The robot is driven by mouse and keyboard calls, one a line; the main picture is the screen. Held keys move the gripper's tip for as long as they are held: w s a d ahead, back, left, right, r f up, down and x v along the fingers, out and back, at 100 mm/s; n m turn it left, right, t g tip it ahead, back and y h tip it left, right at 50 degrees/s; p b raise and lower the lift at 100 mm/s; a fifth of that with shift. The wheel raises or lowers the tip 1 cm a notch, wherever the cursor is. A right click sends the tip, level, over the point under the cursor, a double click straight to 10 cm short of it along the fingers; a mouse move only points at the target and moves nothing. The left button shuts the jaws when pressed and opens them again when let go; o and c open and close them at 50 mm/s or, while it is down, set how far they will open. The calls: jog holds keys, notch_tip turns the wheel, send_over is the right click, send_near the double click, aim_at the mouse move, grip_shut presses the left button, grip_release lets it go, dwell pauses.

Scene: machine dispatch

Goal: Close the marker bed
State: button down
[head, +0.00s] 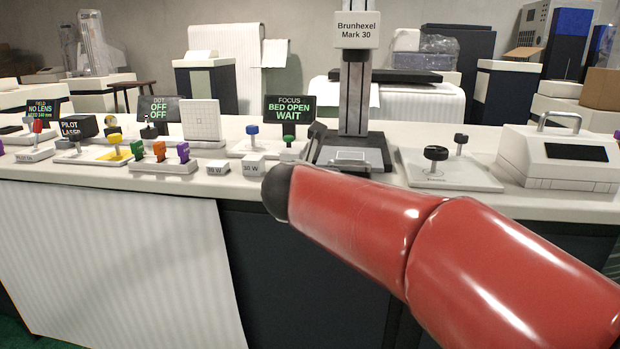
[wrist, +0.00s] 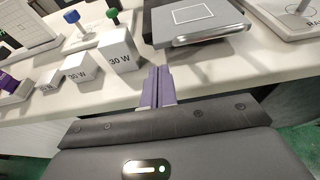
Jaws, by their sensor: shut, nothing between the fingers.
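The marker, labelled Brunhexel Mark 30 (head: 357,30), stands on the bench with a dark upright column. Its grey bed (head: 376,159) lies at the column's foot, partly behind my red arm; a screen (head: 290,110) reads "BED OPEN WAIT". In the wrist view the bed (wrist: 216,28) is at the top, a grey slab with a white outlined rectangle and a metal front edge. My gripper (wrist: 158,72) has its purple fingers together and empty, in front of the bed's near left corner in the picture. I cannot tell whether they touch it. The head view does not show the fingers.
A plate with black knobs (head: 450,170) and a white handled box (head: 560,158) are right of the marker.

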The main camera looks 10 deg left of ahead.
aim_at(321, 160)
jog(key=shift+r+p+x, duration=0.1)
jog(key=shift+r+x, duration=0.1)
jog(key=shift+x, duration=0.6)
jog(key=shift+r+p+x, duration=0.15)
jog(key=shift+x, duration=0.65)
jog(key=shift+r+p+x, duration=0.1)
jog(key=shift+r+x, duration=0.1)
jog(key=shift+x, duration=0.65)
jog(key=shift+w, duration=0.15)
jog(key=w+p, duration=0.1)
jog(key=w, duration=0.4)
jog(key=shift+d+p, duration=0.1)
jog(key=shift+p, duration=0.25)
jog(key=shift+s, duration=0.1)
